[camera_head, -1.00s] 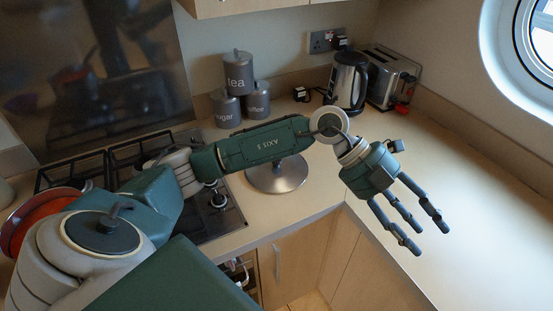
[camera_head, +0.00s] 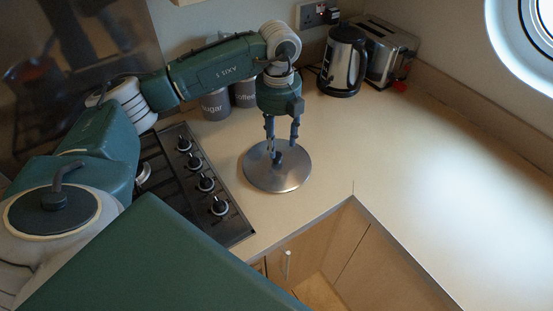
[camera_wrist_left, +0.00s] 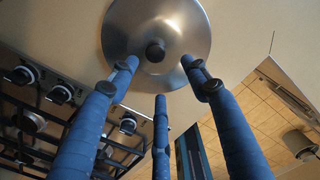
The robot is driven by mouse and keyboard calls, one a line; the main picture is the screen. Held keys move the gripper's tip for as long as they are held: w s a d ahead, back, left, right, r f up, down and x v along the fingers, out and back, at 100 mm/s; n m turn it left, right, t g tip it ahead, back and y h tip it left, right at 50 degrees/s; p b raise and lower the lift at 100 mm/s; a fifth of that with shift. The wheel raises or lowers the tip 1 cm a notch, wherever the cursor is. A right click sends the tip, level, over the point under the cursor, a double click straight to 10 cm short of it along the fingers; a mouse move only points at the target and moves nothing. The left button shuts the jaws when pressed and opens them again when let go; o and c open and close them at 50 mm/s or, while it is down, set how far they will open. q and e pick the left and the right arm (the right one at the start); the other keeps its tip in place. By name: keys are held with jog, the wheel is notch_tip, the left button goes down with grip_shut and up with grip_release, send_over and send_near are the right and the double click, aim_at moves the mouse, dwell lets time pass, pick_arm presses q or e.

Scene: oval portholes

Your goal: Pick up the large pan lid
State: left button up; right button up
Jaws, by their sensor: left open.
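The large pan lid (camera_head: 277,178) is a round, shiny steel disc with a dark knob at its centre. It lies on the counter to the right of the hob. My left gripper (camera_head: 280,150) points down right above it, with its fingers open around the area of the knob. In the left wrist view the lid (camera_wrist_left: 130,25) and its black knob (camera_wrist_left: 155,51) show beyond the spread blue fingers (camera_wrist_left: 162,85). I cannot tell whether the fingers touch the lid. My right gripper is not in view.
The hob (camera_head: 190,190) with several knobs is left of the lid. Grey canisters (camera_head: 215,105) stand behind, partly hidden by my arm. A kettle (camera_head: 343,62) and a toaster (camera_head: 388,52) are at the back right. The counter (camera_head: 420,170) to the right is clear.

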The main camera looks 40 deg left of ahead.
aim_at(277, 155)
pick_arm(q)
jog(key=shift+w+a+f, duration=0.1)
jog(key=shift+a+f, duration=0.05)
jog(key=shift+f, duration=0.25)
jog(key=shift+w+a+f, duration=0.1)
jog(key=shift+f, duration=0.3)
jog(key=f+p, duration=0.2)
jog(key=f, duration=0.1)
jog(key=f+p, duration=0.1)
jog(key=shift+w+a+f, duration=0.2)
jog(key=shift+w+a, duration=0.05)
jog(key=shift+a, duration=0.05)
jog(key=shift+f, duration=0.25)
jog(key=shift+w+f, duration=0.1)
jog(key=c, duration=0.6)
grip_shut()
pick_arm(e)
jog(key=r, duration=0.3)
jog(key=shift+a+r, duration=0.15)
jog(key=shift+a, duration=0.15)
